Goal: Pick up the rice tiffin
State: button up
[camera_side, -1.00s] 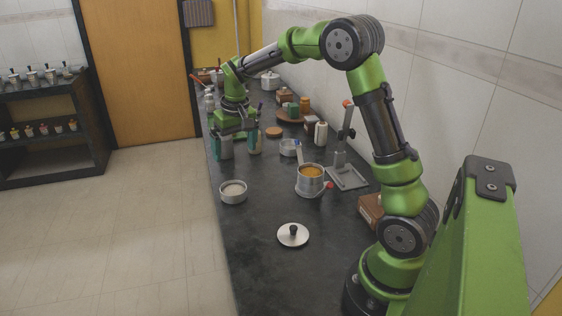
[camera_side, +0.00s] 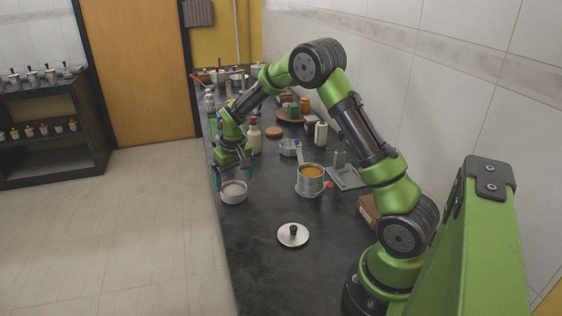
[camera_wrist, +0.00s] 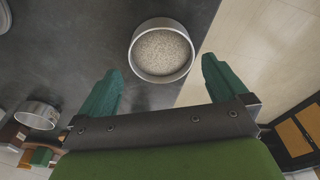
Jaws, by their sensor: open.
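The rice tiffin (camera_side: 233,192) is a round steel bowl filled with white rice, standing upright near the left edge of the dark counter. In the wrist view the tiffin (camera_wrist: 161,50) lies ahead of the fingertips, between their lines but not enclosed by them. My gripper (camera_side: 233,177) is just behind and above the tiffin in the side view, apart from it. In the wrist view my gripper (camera_wrist: 161,80) is open, its two green fingers spread wide with nothing between them.
A steel canister with orange-yellow contents (camera_side: 310,182) stands to the right, with a smaller steel bowl (camera_side: 289,148) behind it. A lid with a black knob (camera_side: 293,235) lies in front. A pale bottle (camera_side: 254,138) stands behind my gripper. The counter around the lid is clear.

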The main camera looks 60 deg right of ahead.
aim_at(233, 194)
notch_tip(233, 194, down, 4)
jog(key=shift+w+a+f, duration=0.1)
jog(key=c, duration=0.9)
jog(key=shift+c, duration=0.2)
